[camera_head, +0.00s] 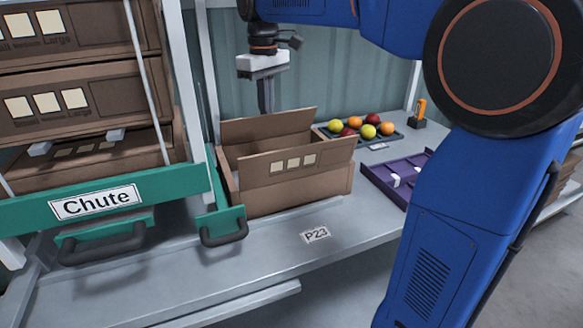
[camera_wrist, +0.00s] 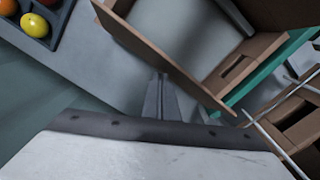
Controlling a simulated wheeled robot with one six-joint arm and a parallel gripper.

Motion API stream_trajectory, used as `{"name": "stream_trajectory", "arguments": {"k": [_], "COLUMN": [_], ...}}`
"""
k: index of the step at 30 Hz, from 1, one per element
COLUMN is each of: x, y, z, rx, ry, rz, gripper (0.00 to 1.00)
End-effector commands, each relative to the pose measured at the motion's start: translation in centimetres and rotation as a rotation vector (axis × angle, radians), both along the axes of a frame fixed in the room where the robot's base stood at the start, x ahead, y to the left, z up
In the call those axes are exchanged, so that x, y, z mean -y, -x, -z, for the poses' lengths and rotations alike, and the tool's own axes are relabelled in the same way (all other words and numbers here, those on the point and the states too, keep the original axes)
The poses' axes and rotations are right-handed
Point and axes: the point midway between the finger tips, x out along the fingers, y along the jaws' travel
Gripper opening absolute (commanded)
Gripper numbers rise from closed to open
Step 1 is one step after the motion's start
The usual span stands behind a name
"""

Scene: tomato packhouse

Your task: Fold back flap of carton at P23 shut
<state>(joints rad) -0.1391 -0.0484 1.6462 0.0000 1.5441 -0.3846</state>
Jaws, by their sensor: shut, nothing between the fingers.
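The brown carton (camera_head: 300,190) stands on the bench behind the P23 label (camera_head: 315,235). Its back flap (camera_head: 268,128) stands up, roughly upright, above the far side, and the carton top is open. My gripper (camera_head: 266,108) points down behind the back flap, and the flap hides its fingertips in the head view. In the wrist view the shut fingers (camera_wrist: 161,98) are on the outer side of the carton's back flap (camera_wrist: 165,58), close to it. I cannot tell whether they touch it. Nothing is held.
A green chute (camera_head: 150,190) with stacked cartons stands at the left. A tray of tomatoes (camera_head: 400,135) lies behind the carton to the right, and a purple tray (camera_head: 375,180) sits right of it.

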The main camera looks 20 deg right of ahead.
Motion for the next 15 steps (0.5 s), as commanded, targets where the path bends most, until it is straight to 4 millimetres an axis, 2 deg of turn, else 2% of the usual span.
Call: {"name": "stream_trajectory", "arguments": {"k": [15], "x": [0.0], "y": [2.1], "z": [0.3], "rx": [0.001], "ry": [-0.001], "rz": [0.000], "gripper": [0.00]}}
